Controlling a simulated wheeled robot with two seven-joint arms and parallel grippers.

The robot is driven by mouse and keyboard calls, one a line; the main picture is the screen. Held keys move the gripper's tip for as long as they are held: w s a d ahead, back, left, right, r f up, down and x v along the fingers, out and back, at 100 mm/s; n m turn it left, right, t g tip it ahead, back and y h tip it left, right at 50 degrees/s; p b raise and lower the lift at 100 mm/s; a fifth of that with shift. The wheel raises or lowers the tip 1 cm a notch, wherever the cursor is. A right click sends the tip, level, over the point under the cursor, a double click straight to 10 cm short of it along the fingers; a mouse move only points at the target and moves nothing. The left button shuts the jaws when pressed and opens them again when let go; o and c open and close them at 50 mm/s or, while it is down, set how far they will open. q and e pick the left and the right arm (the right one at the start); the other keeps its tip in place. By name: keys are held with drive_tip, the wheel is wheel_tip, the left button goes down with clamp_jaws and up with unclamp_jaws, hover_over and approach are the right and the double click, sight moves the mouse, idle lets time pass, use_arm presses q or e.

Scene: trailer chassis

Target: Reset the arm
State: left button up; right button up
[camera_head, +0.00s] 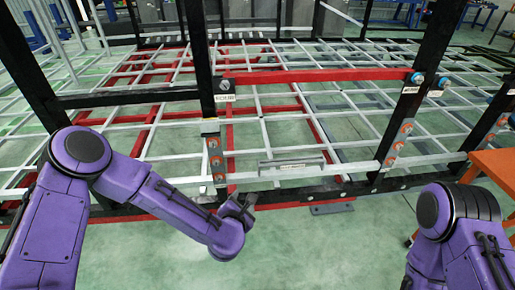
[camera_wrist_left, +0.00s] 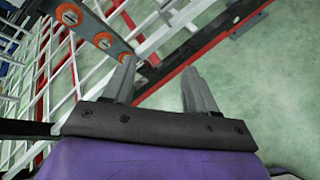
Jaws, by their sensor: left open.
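My left arm is purple and comes in from the left in the head view, bent at its elbow. My left gripper (camera_head: 238,212) is low in front of the trailer chassis, near its black lower rail (camera_head: 325,192). The left wrist view shows the same gripper (camera_wrist_left: 162,82) with its two grey fingers apart and nothing between them. A black and a red bar pass behind the fingers; I cannot tell whether the gripper touches the frame. My right arm shows only in part at the lower right of the head view, and its gripper is out of view.
The chassis has black posts, a red crossbar (camera_head: 315,76) and a white bar lattice. A grey plate with orange-ringed fasteners (camera_head: 214,160) is close above my left gripper; it also shows in the left wrist view (camera_wrist_left: 90,28). An orange table (camera_head: 495,170) stands at right. Green floor is clear in front.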

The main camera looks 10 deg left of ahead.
use_arm(q)
drive_tip(key=s+a+f+m+g, duration=0.3)
drive_tip(key=s+f+m+g, duration=0.1)
drive_tip(key=s+f+m, duration=0.75)
drive_tip(key=s+a+f+m+g+y, duration=0.1)
drive_tip(key=s+a+m, duration=0.4)
drive_tip(key=s, duration=0.5)
drive_tip(key=s+a+f+m+g+y, duration=0.2)
drive_tip(key=s+a+f+m+g, duration=0.1)
drive_tip(key=s+a, duration=0.6)
drive_tip(key=shift+s+a+f+m+g, duration=0.15)
drive_tip(key=shift+s+m+g, duration=0.5)
drive_tip(key=shift+m, duration=0.3)
